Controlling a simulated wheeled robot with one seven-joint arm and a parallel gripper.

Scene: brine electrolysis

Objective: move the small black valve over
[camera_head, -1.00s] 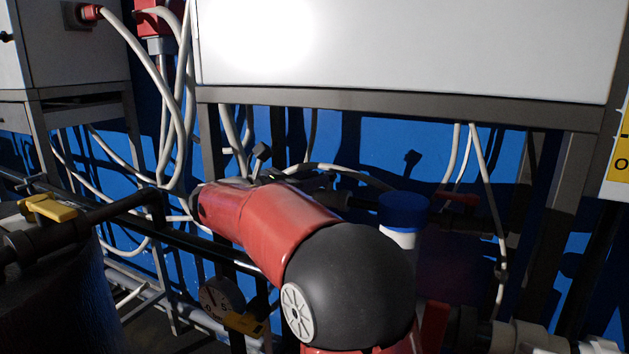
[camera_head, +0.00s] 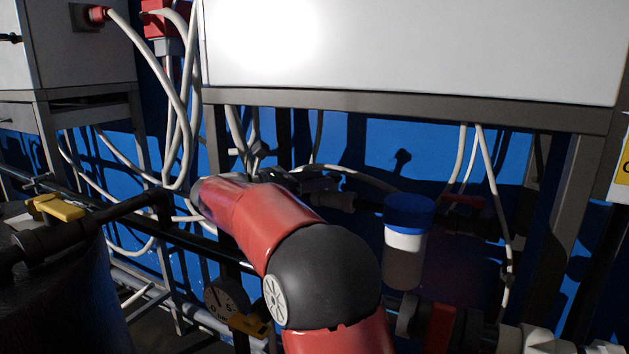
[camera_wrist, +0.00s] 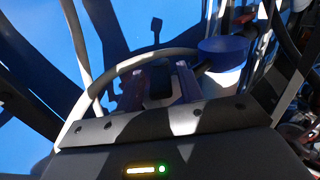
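The small black valve's handle (camera_head: 260,149) stands above the pipework behind my arm in the camera_head view. My gripper (camera_wrist: 159,76) shows in the wrist view with two fingers apart, pointing at the pipework. A dark block (camera_wrist: 159,88) lies between the fingers; it looks like part of the valve, but shade makes this uncertain. I see no clear contact. A dark paddle shape (camera_wrist: 157,27) lies beyond the fingertips on the blue wall and looks like the handle's shadow. In the camera_head view my arm hides much of the valve's lower part.
A blue-capped container (camera_head: 407,240) stands right of my arm and close to my gripper's right side in the wrist view. A grey cable (camera_wrist: 140,62) arches near the fingers. A yellow-handled valve (camera_head: 55,207), a gauge (camera_head: 222,297) and a white cabinet (camera_head: 410,50) surround the arm.

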